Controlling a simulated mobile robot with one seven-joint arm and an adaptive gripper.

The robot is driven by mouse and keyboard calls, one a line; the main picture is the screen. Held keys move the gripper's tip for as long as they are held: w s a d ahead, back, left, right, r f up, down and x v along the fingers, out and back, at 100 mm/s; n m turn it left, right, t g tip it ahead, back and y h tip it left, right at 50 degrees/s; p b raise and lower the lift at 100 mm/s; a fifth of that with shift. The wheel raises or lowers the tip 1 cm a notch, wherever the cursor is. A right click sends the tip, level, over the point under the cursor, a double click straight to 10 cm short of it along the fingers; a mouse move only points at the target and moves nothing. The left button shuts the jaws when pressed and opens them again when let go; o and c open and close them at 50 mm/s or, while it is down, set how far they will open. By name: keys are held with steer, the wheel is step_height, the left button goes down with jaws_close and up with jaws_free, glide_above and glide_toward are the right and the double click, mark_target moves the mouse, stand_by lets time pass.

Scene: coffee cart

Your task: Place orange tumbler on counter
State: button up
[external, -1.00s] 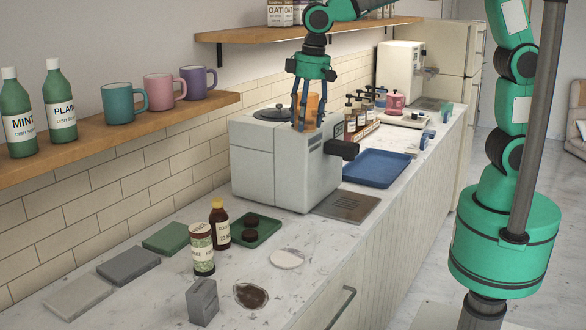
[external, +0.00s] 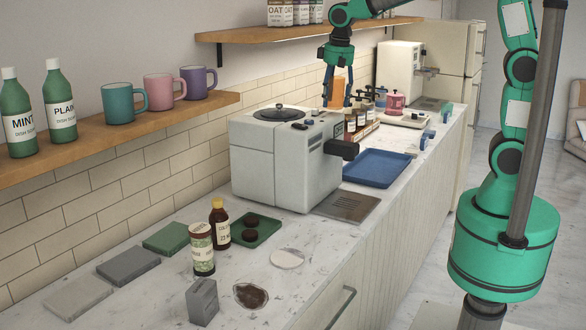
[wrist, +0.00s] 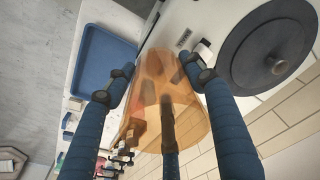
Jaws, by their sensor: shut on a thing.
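The orange tumbler (external: 338,92) is a see-through amber cup. My gripper (external: 337,98) is shut on it and holds it in the air near the far end of the white coffee machine (external: 272,155). In the wrist view the tumbler (wrist: 172,100) sits between my blue fingers, with part of it hidden by the middle finger. The counter (external: 335,235) is pale marble and runs from the front to the fridge. Whether the tumbler is clear of the bottles behind it is hard to tell in the external view.
A blue tray (external: 376,167) lies on the counter beyond the machine. Pump bottles and jars (external: 362,118) crowd the counter by the wall. A shelf (external: 270,33) with cartons hangs above.

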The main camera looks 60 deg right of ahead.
steer(key=w+d+f+m, duration=0.2)
steer(key=d, duration=0.7)
steer(key=w+d+f+m, duration=0.1)
steer(key=d+f+m, duration=0.2)
steer(key=d, duration=0.5)
steer(key=w+d+f, duration=0.3)
steer(key=d, duration=0.1)
steer(key=w+d+f+m+p, duration=0.1)
steer(key=w+d+f, duration=0.2)
steer(key=d, duration=0.2)
steer(key=w+d+f+m+p, duration=0.1)
steer(key=w+d+f, duration=0.2)
steer(key=w+d, duration=0.1)
steer(key=shift+w+d+f+g+h, duration=0.1)
steer(key=shift+d+f+g+h, duration=0.1)
steer(key=shift+d, duration=0.2)
steer(key=shift+d+f+g+h, duration=0.1)
steer(key=shift+d+g, duration=0.1)
steer(key=shift+d, duration=0.15)
steer(key=w+d+f+m, duration=0.1)
steer(key=w+d+f, duration=0.3)
steer(key=w, duration=0.4)
steer(key=shift+w+d+f, duration=0.2)
steer(key=shift+d+f, duration=0.05)
steer(key=shift+f, duration=0.65)
steer(key=shift+f+b, duration=0.45)
steer(key=shift+f, duration=2.7)
steer(key=shift+f+b, duration=0.3)
steer(key=shift+f, duration=1.55)
